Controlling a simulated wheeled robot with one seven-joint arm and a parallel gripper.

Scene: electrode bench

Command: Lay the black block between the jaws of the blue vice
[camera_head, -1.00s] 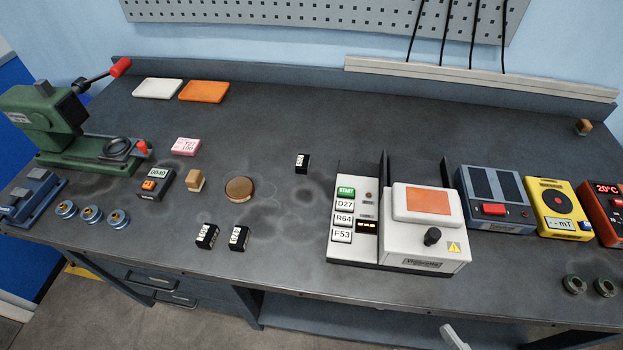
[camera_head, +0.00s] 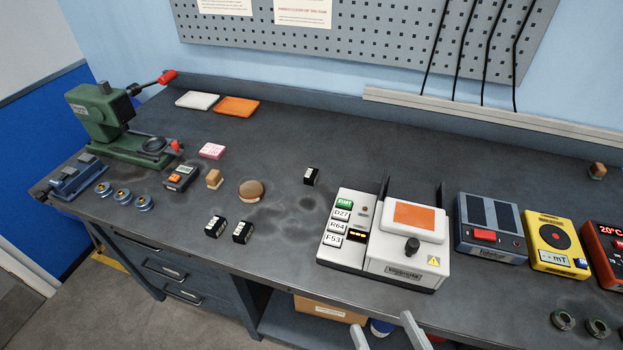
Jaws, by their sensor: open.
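The blue vice (camera_head: 77,178) stands at the bench's left end, in front of the green press; its jaws are small here and I see no block between them. Three small black blocks with white labels are on the bench: one (camera_head: 312,176) left of the white machine, and two close together nearer the front edge, a left one (camera_head: 215,227) and a right one (camera_head: 242,233). The labels are too small to read surely. My gripper (camera_head: 387,328) shows as two pale fingers at the bottom edge, apart and empty, in front of the bench and far from the vice.
The green press (camera_head: 105,120) rises behind the vice. The white machine (camera_head: 385,240) stands right of the blocks.

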